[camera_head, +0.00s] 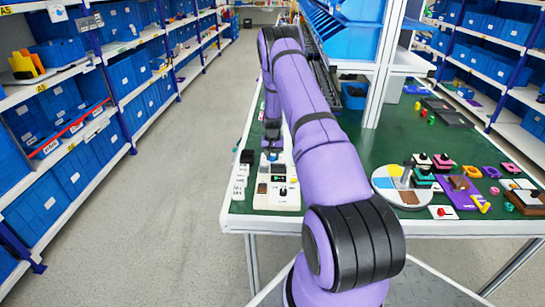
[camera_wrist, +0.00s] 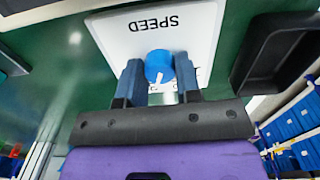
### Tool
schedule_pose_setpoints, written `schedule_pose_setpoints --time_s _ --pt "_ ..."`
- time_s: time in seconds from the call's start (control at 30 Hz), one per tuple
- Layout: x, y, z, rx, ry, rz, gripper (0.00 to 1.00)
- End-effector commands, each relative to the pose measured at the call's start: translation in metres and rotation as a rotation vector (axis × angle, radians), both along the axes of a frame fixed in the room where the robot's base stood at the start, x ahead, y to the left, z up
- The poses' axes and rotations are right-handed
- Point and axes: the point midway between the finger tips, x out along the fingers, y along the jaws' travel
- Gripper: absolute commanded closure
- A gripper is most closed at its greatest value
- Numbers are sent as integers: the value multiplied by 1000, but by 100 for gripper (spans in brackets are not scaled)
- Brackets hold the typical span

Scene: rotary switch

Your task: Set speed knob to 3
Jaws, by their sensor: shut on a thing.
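The speed knob (camera_wrist: 159,64) is round and blue with a white pointer mark. It sits on a white panel (camera_wrist: 112,38) with the word SPEED, upside down in the wrist view. My gripper (camera_wrist: 158,72) has one finger on each side of the knob and is shut on it. The pointer mark faces toward the gripper's palm, low in the picture. The scale numbers are mostly hidden by the fingers, so I cannot read the setting.
A dark tray (camera_wrist: 284,50) lies right of the panel in the wrist view. In the head view, a white control box (camera_head: 288,204) stands at the green table's (camera_head: 353,208) front left. A round coloured plate (camera_head: 384,184) and several small parts lie to the right.

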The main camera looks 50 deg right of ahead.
Motion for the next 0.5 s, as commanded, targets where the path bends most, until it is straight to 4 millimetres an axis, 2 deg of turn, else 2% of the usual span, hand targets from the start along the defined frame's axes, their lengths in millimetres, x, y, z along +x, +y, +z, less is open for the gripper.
schedule_pose_setpoints --time_s 0.07,0.1,0.17,0.2,0.5 --pt "0 0 0 -1 -1 0 92" --pt "0 0 0 -1 -1 0 59" --pt "0 0 0 -1 -1 1 46" --pt "0 0 0 -1 -1 1 43" --pt "0 0 2 -1 -1 1 43"
